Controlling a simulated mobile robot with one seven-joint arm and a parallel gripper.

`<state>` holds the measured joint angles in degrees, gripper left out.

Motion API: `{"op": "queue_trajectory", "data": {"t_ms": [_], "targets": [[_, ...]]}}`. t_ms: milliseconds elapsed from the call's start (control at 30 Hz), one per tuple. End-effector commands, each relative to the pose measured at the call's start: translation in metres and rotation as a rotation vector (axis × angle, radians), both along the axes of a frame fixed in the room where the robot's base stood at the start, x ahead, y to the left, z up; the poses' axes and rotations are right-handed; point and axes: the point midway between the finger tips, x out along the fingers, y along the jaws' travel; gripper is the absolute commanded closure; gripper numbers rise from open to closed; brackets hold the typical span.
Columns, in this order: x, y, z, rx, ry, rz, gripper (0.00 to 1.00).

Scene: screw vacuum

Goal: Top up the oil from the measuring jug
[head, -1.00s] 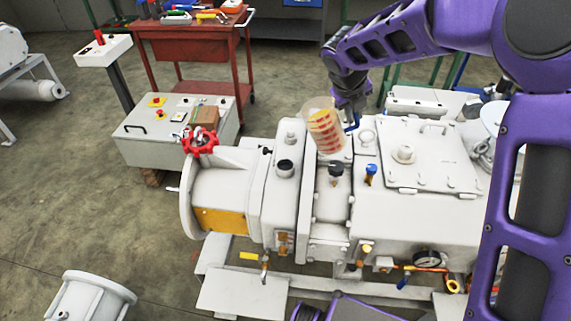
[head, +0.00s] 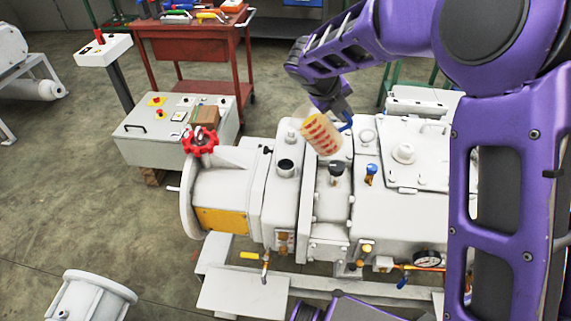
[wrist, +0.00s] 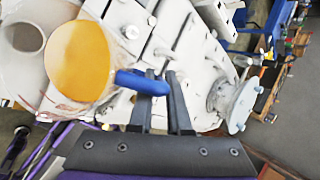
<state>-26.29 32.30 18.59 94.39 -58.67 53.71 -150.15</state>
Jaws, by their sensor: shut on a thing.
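The measuring jug (head: 321,134) is translucent with red markings and holds amber oil. It hangs above the white vacuum pump (head: 330,215), its top leaning left. In the wrist view, the oil surface (wrist: 80,62) shows as an amber oval inside the jug, left of the fingers. My gripper (head: 344,121) is shut on the jug's blue handle (wrist: 143,83). The fingers also show in the wrist view (wrist: 163,88). An open neck with a dark mouth (head: 286,166) stands on the pump, below and left of the jug. I see no oil stream.
A black cap (head: 336,169) and a blue-topped fitting (head: 371,170) stand up from the pump. A control box (head: 165,130) and a red tool cart (head: 195,45) stand behind. Open floor lies at the left.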

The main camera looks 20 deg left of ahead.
Motion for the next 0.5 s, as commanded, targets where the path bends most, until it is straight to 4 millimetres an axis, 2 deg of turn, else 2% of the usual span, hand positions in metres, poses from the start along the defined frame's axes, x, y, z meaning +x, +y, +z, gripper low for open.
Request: {"op": "queue_trajectory", "data": {"t_ms": [500], "targets": [[-0.0016,0.0047,0.0021,-0.051,-0.03,-0.001,1.0]]}}
